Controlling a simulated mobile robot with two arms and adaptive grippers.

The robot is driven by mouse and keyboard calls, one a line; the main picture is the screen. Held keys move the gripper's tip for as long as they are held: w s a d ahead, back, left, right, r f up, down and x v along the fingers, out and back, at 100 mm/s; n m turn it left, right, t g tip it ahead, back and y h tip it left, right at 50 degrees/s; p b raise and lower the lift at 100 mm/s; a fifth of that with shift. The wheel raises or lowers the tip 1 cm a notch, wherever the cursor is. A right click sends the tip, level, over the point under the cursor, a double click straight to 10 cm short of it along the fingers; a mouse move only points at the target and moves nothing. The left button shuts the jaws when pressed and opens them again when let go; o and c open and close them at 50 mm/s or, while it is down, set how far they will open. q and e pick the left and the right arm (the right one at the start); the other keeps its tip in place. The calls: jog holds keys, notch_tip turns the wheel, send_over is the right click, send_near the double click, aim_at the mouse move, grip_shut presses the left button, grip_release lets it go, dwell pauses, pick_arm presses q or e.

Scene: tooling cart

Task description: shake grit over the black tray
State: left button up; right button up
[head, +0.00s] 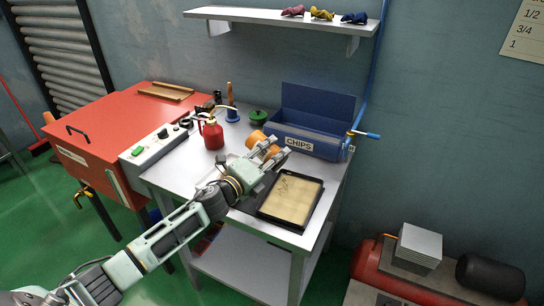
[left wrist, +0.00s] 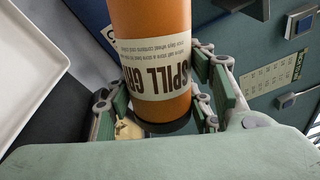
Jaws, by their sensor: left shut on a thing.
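My left gripper (head: 277,150) is shut on an orange canister (head: 262,145) and holds it above the workbench, behind and left of the black tray. The left wrist view shows the canister (left wrist: 150,40) between the fingers, with a pale label reading "SPILL GR…". Its far end is out of frame. The black tray (head: 280,224) lies on the front right of the bench, with a tan, flat inside that carries a few dark marks near its back left. My right gripper is not in view.
A blue bin marked CHIPS (head: 310,143) stands behind the tray. A red can (head: 213,134) and a green-lidded pot (head: 258,117) stand on the bench's back left. A red cabinet (head: 110,125) adjoins the bench. A shelf (head: 260,18) hangs above.

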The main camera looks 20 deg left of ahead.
pick_arm(q)
jog(key=shift+w+r+b, duration=0.1)
jog(key=shift+w+b, duration=0.4)
jog(key=shift+w, duration=1.7)
jog(key=shift+s+d+r+p, duration=0.3)
jog(key=shift+s+d+p, duration=0.3)
jog(key=shift+s, duration=0.25)
jog(key=shift+s+d+r+p, duration=0.25)
jog(key=shift+s+d+p, duration=0.3)
jog(key=shift+s, duration=0.3)
jog(key=shift+s+d+r+p, duration=0.25)
jog(key=shift+s+d+p, duration=0.25)
jog(key=shift+s, duration=0.35)
jog(key=shift+s+d+r+p, duration=0.3)
jog(key=shift+s+d, duration=0.3)
jog(key=shift+s, duration=0.25)
jog(key=shift+f, duration=0.15)
